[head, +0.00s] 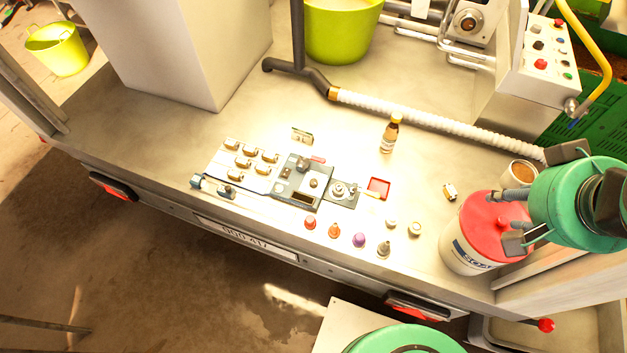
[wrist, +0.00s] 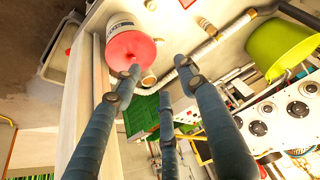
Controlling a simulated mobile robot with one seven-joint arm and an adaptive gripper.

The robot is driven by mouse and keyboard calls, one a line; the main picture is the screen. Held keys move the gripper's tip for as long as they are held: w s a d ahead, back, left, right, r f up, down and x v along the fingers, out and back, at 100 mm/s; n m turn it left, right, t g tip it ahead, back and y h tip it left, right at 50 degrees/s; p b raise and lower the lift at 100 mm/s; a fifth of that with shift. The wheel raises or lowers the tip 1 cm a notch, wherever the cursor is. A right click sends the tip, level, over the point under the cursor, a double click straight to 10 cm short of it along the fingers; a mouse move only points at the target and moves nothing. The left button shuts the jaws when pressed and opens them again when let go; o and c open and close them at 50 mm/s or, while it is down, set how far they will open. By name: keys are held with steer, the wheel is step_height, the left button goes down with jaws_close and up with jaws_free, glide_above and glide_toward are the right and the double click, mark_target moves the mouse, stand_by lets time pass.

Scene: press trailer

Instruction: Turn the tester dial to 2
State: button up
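A small grey device with knobs (head: 302,186) sits near the front edge of the metal deck in the head view. It looks like the tester, but I cannot tell for sure which knob is its dial, and no numbers are readable. A round metal fitting on a dark plate (head: 341,190) adjoins its right side. My gripper (head: 518,200) is far to the right of the device, over the white bucket with the red lid (head: 496,222). In the wrist view, my gripper's fingers (wrist: 163,82) are spread apart with nothing held between them. The device is not identifiable there.
Several coloured-top pieces (head: 334,230) stand along the deck's front edge. A brown bottle (head: 389,135), a red tray (head: 378,187) and a small metal can (head: 450,191) stand right of the device. A white ribbed hose (head: 430,122) crosses behind.

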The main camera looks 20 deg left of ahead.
steer(key=w+a+f+n+g, duration=0.25)
steer(key=w+a+n, duration=0.25)
steer(key=w+a, duration=0.5)
steer(key=n+g+p, duration=0.3)
steer(key=n, duration=1)
glide_above(314, 181)
step_height(314, 181, down, 36)
steer(key=shift+s+r, duration=0.1)
steer(key=shift+r, duration=0.15)
steer(key=shift+f, duration=0.15)
step_height(314, 181, down, 14)
steer(key=shift+r+b, duration=0.25)
steer(key=shift+b, duration=1)
jaws_close()
